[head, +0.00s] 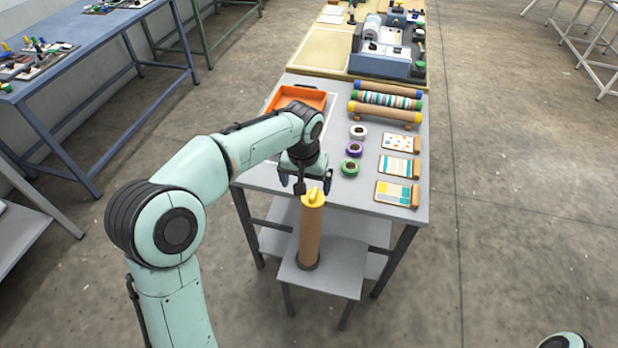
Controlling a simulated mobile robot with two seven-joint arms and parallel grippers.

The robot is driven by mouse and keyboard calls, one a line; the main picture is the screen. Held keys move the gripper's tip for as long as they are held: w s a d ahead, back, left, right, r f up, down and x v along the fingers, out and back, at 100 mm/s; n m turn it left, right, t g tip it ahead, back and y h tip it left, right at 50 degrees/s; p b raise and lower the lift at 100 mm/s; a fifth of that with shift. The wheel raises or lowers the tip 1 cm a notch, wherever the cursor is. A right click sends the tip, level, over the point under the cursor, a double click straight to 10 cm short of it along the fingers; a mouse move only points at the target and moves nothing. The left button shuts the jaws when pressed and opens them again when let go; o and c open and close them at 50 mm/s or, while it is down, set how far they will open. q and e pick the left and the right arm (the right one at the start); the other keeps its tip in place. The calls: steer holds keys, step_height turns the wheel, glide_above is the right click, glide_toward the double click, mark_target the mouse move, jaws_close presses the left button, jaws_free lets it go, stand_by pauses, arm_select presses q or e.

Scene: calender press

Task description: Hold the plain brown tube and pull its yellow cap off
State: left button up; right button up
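The plain brown tube (309,236) stands upright on a small low grey stand (336,269), with a dark ring around its foot. The yellow cap (313,198) is on its top end and has a raised grip. My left gripper (306,183) points down near the cap, its two dark fingers spread apart with nothing seen between them. In the picture the fingers sit just above the cap; I cannot tell the exact gap in depth. My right gripper is out of view; only a bit of that arm shows at the bottom right.
A grey table (262,178) stands behind the tube. It bears an orange tray (297,97), tape rolls (353,149), pattern cards (397,193) and a rack of capped tubes (385,113). A blue bench (84,60) is at left. The floor at right is clear.

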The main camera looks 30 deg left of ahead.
arm_select(q)
glide_toward(308, 214)
steer(key=f, duration=0.5)
steer(key=shift+w+a+b, duration=0.1)
steer(key=shift+w+b, duration=0.2)
steer(key=shift+w, duration=0.05)
steer(key=c, duration=1.1)
steer(key=o, duration=1.1)
steer(key=r, duration=0.4)
steer(key=s+r, duration=0.1)
steer(key=r, duration=0.8)
steer(key=shift+s+d+r+p, duration=0.15)
steer(key=shift+s+d+p, duration=0.15)
steer(key=shift+p, duration=0.1)
